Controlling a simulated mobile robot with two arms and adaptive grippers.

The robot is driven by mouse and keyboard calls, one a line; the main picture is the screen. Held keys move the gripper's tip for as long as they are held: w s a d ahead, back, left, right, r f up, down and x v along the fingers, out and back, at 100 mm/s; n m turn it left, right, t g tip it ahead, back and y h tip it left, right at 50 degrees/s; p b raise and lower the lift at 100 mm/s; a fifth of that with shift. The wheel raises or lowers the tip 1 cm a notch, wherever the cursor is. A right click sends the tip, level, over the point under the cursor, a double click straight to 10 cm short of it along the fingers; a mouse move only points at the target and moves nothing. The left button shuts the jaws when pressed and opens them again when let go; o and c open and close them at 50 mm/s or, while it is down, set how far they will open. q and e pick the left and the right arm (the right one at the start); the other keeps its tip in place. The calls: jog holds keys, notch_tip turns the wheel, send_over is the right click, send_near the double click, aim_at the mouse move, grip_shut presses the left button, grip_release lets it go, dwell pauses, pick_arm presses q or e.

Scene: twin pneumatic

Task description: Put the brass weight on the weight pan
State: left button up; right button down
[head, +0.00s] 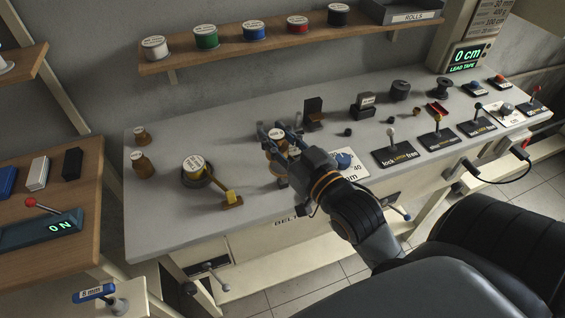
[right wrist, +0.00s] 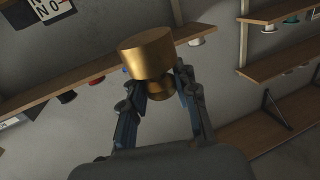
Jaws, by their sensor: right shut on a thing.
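My right gripper (head: 277,139) is above the grey bench and shut on a brass weight (head: 277,132) with a pale labelled top. In the right wrist view the brass weight (right wrist: 147,55) has a wide drum and a narrower part below, between the fingers (right wrist: 160,92). Two more brass weights, one small (head: 140,135) and one larger (head: 143,165), stand at the bench's left end. I cannot clearly identify the weight pan. My left gripper is out of view.
Dark blocks (head: 313,110) stand behind. A spool shelf (head: 180,63) hangs above.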

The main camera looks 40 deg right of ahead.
aim_at(283, 150)
jog(key=shift+w+d+f, duration=0.25)
jog(key=shift+d+f, duration=0.15)
jog(key=shift+f, duration=0.2)
jog(key=shift+w+d+f, duration=0.25)
jog(key=shift+d+f, duration=0.15)
jog(key=shift+f, duration=0.15)
jog(key=shift+w+d+f, duration=0.25)
jog(key=shift+d+f, duration=0.2)
jog(key=shift+f, duration=0.05)
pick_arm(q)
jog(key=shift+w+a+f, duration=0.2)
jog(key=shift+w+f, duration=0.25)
pick_arm(e)
jog(key=shift+f, duration=1.65)
